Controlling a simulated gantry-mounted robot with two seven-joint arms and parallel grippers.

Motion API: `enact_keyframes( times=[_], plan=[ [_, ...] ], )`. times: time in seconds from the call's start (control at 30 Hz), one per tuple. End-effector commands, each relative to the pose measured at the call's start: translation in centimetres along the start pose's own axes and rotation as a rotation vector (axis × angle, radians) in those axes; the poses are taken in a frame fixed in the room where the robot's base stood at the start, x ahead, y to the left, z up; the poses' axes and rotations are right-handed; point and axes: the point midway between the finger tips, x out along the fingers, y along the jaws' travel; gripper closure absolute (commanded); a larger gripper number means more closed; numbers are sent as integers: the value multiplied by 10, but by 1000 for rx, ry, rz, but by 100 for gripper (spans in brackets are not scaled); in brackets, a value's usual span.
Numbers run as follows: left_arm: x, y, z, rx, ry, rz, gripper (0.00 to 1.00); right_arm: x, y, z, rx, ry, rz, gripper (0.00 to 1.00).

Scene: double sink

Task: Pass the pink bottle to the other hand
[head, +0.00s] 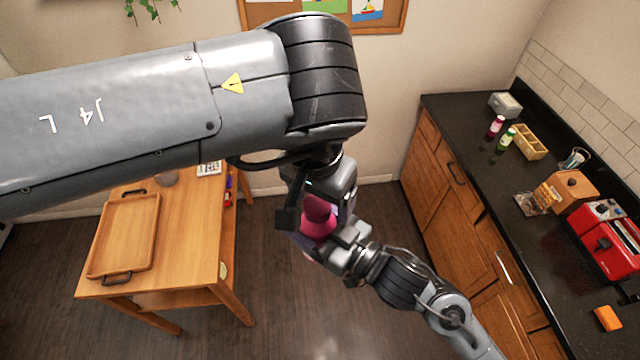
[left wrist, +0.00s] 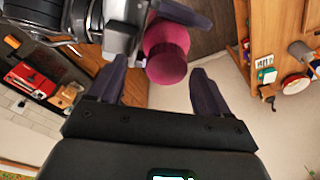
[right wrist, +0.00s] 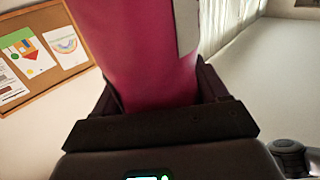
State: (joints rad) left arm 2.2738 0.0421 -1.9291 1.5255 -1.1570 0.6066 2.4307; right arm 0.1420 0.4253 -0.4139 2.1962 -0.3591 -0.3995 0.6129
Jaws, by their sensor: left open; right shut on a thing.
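The pink bottle (head: 318,224) is held in the air in the middle of the head view, above the floor. My right gripper (head: 340,240) is shut on it; in the right wrist view the bottle (right wrist: 150,55) fills the space between the fingers. My left gripper (head: 325,205) is above the bottle with its fingers apart. In the left wrist view the bottle's round top (left wrist: 167,62) lies between the two open left fingers (left wrist: 155,88), and no contact with them can be seen. The bottle's lower part is partly hidden by the right gripper.
A wooden table with a tray (head: 124,235) stands at left. A dark counter (head: 475,155) at right carries small bottles, a wooden box, a red toaster (head: 610,240) and an orange sponge (head: 607,318). A pinboard (head: 280,15) hangs on the back wall. Open floor lies below the grippers.

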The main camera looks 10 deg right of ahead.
Motion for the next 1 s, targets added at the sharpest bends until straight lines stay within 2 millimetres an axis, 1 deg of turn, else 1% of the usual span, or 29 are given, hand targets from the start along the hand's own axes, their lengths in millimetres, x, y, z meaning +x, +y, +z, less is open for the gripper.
enact_keyframes(
  times=[0.13,0.4,0.47,0.8,0.83,0.87,0.9,0.97,1.0],
  plan=[
    [6,0,0,1,1,0,22,0,0,0,0,1,0,58],
    [6,0,0,1,1,0,22,0,0,0,0,1,0,58],
    [6,0,0,1,1,0,29,0,0,0,0,1,0,58],
    [6,2,0,4,0,3,81,0,0,0,0,0,0,58],
    [6,2,0,5,0,4,84,0,0,0,0,0,0,58],
    [6,2,0,5,0,4,84,0,0,0,0,0,-1,58],
    [6,2,0,6,0,4,90,0,0,0,0,0,-1,21],
    [6,3,0,6,0,5,90,0,0,0,0,0,-1,12],
    [6,3,0,6,0,5,90,0,0,0,0,0,-1,6]
  ],
)
